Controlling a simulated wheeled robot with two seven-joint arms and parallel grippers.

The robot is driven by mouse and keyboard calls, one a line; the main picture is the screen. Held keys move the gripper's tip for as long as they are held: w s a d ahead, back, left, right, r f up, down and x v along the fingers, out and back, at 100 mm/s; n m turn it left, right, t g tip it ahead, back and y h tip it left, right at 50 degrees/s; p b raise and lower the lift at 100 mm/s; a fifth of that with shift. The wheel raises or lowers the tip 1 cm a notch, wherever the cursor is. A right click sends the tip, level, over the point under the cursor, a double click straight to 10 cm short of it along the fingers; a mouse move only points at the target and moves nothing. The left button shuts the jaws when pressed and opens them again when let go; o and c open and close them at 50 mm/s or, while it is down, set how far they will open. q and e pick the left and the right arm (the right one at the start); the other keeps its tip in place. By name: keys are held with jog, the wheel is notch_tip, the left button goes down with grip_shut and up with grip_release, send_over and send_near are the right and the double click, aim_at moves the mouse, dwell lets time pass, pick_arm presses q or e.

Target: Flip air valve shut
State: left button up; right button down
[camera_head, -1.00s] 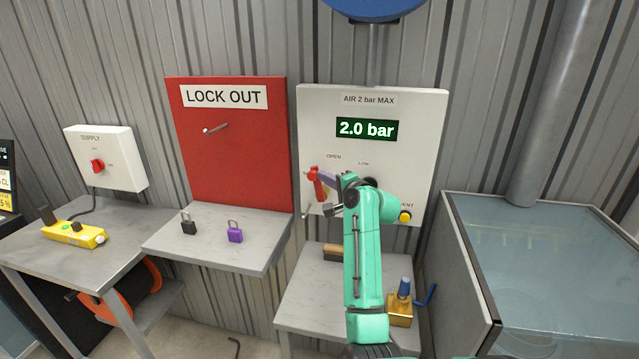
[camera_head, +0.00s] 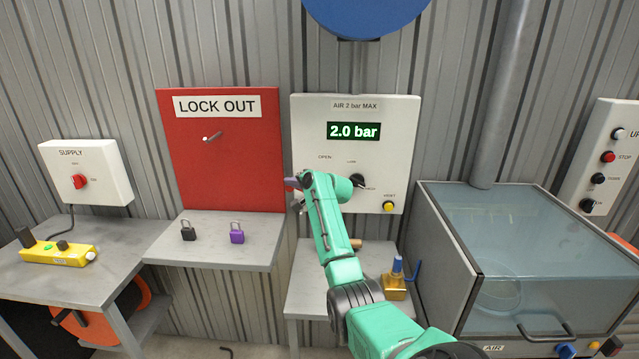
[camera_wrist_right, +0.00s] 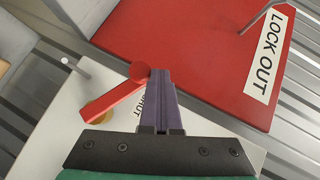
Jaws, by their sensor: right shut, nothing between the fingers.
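The air valve is a red lever (camera_wrist_right: 112,97) with a round red hub (camera_wrist_right: 140,71) on the white air panel (camera_head: 400,130). In the right wrist view its arm slants to the lower left, beside a partly covered SHUT label (camera_wrist_right: 150,101). My right gripper (camera_wrist_right: 160,71) has its purple fingers shut and empty, with the tips right beside the hub. I cannot tell whether they touch it. In the head view the right gripper (camera_head: 289,183) is at the panel's left edge, and my arm hides most of the lever. My left gripper is not in view.
The red lockout board (camera_head: 225,165) adjoins the panel on the left, with a protruding peg (camera_head: 211,137). Black (camera_head: 188,230) and purple (camera_head: 237,232) padlocks stand on its shelf. A metal peg (camera_wrist_right: 66,62) sticks out near the lever. A glass-topped cabinet (camera_head: 530,230) stands to the right.

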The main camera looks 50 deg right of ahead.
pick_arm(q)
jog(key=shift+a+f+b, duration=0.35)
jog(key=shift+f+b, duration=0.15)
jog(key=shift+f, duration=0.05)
pick_arm(e)
jog(key=shift+w+a+f, duration=0.25)
jog(key=shift+w+f, duration=0.2)
jog(key=shift+f, duration=0.35)
jog(key=shift+w+a+f, duration=0.25)
jog(key=shift+w+f, duration=0.2)
jog(key=shift+f, duration=0.5)
jog(key=shift+w, duration=0.1)
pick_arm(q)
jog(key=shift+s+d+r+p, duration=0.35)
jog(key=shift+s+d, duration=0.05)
pick_arm(e)
jog(key=s+a+r, duration=0.2)
jog(key=r, duration=0.3)
jog(key=s+a+r, duration=0.2)
jog(key=s+r, duration=0.1)
jog(key=r, duration=0.3)
jog(key=shift+s+a, duration=0.25)
jog(key=shift+a, duration=0.15)
jog(key=shift+w+a+f, duration=0.1)
jog(key=shift+w+a, duration=0.05)
